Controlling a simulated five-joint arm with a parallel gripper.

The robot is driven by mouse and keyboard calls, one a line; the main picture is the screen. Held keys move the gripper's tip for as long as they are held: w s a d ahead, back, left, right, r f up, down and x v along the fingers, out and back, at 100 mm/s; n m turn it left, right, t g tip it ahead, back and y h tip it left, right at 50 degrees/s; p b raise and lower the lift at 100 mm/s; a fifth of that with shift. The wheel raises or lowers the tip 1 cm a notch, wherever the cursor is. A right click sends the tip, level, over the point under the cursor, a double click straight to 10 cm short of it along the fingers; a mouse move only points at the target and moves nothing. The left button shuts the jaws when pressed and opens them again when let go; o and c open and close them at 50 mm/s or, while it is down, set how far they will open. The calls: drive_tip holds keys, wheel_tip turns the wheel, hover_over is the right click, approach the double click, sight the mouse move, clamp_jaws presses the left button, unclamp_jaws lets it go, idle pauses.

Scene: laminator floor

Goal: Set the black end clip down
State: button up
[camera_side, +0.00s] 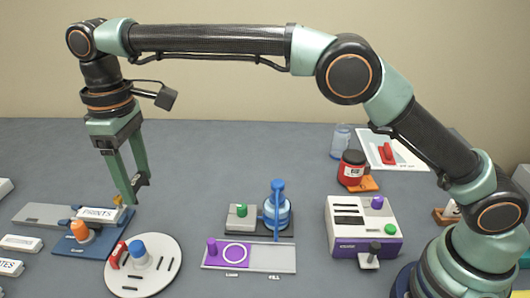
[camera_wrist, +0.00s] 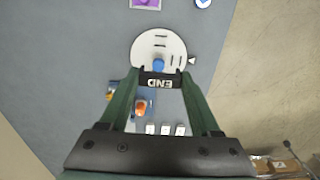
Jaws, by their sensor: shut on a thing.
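My gripper (camera_side: 137,186) is shut on the black end clip (camera_wrist: 160,80), which shows white "END" lettering in the wrist view. In the side view the clip (camera_side: 141,180) is a small dark piece between the fingertips, and its lettering cannot be read there. My gripper hangs in the air with the clip, apart from the table. In the wrist view the clip overlaps the near edge of a white round disc (camera_wrist: 143,43) with dark slots and a blue knob (camera_wrist: 158,64).
A grey plate (camera_side: 45,215) with a "PRINTS" block (camera_side: 100,214) and an orange knob (camera_side: 81,232) lies left of the disc (camera_side: 130,285). A red piece (camera_side: 118,256) stands on the disc. A purple-and-grey plate (camera_side: 280,257) and a white machine (camera_side: 350,215) stand to the right.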

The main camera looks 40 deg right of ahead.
sight(166, 264)
drive_tip(key=shift+f, duration=0.1)
wheel_tip(166, 264, down, 19)
drive_tip(key=shift+f, duration=0.2)
idle(0.6)
drive_tip(key=shift+f, duration=0.15)
drive_tip(key=shift+f, duration=0.1)
drive_tip(key=o, duration=1.3)
